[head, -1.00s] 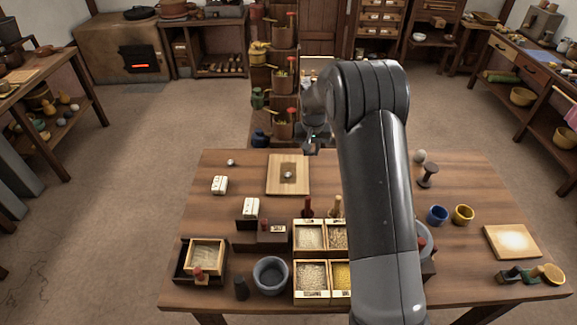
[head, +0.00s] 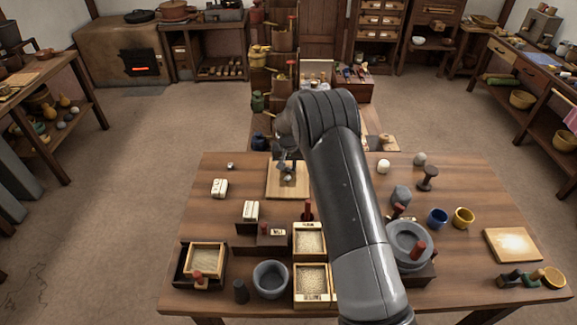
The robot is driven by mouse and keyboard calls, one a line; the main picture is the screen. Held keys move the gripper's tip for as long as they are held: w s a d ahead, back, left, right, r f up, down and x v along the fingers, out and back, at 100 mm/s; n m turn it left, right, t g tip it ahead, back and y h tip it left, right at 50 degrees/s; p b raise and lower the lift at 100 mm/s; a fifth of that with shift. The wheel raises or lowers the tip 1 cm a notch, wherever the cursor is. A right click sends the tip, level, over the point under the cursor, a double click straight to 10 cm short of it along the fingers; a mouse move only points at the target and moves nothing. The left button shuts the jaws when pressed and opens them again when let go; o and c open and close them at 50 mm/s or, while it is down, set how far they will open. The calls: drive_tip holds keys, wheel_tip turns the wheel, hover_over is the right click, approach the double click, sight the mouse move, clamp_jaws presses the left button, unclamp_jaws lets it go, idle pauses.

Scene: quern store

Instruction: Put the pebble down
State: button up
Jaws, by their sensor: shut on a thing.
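My gripper (head: 287,173) is low over the pale wooden board (head: 274,191) at the back of the table, left of my forearm. It is shut on the pebble (head: 288,179), a small grey stone that is mostly hidden by the fingers. The pebble is at the middle of the board. I cannot tell whether it touches the board or is slightly above it.
A white ball (head: 384,166) and a grey ball (head: 420,158) are to the right. Grain boxes (head: 311,282), a grey bowl (head: 271,279) and a quern (head: 408,243) are nearer.

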drive_tip(key=shift+f, duration=0.15)
drive_tip(key=o, duration=1)
drive_tip(key=shift+c, duration=0.2)
wheel_tip(320, 180, up, 12)
drive_tip(key=s, duration=0.2)
drive_tip(key=shift+r, duration=0.25)
